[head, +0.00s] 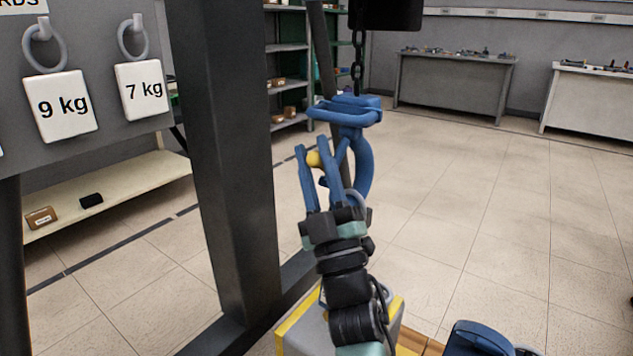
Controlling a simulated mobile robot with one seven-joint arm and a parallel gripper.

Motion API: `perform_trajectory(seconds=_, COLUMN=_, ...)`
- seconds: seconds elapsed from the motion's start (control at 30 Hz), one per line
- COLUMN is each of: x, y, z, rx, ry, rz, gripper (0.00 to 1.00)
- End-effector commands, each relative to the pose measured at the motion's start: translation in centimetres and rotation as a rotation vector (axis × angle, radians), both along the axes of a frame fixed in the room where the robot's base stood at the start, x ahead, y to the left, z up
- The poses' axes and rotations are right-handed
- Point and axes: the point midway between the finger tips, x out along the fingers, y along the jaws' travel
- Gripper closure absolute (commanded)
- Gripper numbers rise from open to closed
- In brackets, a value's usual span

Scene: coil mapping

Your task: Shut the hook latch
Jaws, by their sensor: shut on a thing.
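A blue hook (364,168) hangs from a dark chain (357,72) in the middle of the head view. Its thick blue head (345,111) is above and its curved body bends down behind my gripper. A small yellow knob (314,159), which looks like the latch's tip, shows between my fingers. My gripper (311,152) reaches up from below, with its blue fingers closed on the yellow knob, left of the hook's curve. The fingers and hook are the same blue, so the latch's arm and its gap to the hook tip are hard to make out.
A dark steel post (225,150) stands close on the left. White weight cards marked 9 kg (62,106) and 7 kg (145,90) hang on a grey board by rings. A yellow-edged grey block (300,330) is below my arm. The tiled floor to the right is clear.

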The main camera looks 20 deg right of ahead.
Motion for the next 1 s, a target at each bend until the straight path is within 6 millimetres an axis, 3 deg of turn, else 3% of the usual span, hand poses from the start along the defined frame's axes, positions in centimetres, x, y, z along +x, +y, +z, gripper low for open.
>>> perform_trajectory(seconds=0.03, x=0.3, y=0.0, z=-1.9, rx=-0.027, ry=-0.010, rz=0.002, gripper=1.00)
perform_trajectory(seconds=0.2, x=0.5, y=-0.1, z=-2.6, rx=-0.112, ry=-0.075, rz=0.001, gripper=1.00)
perform_trajectory(seconds=1.0, x=0.8, y=-0.5, z=-3.4, rx=-0.112, ry=-0.072, rz=-0.001, gripper=1.00)
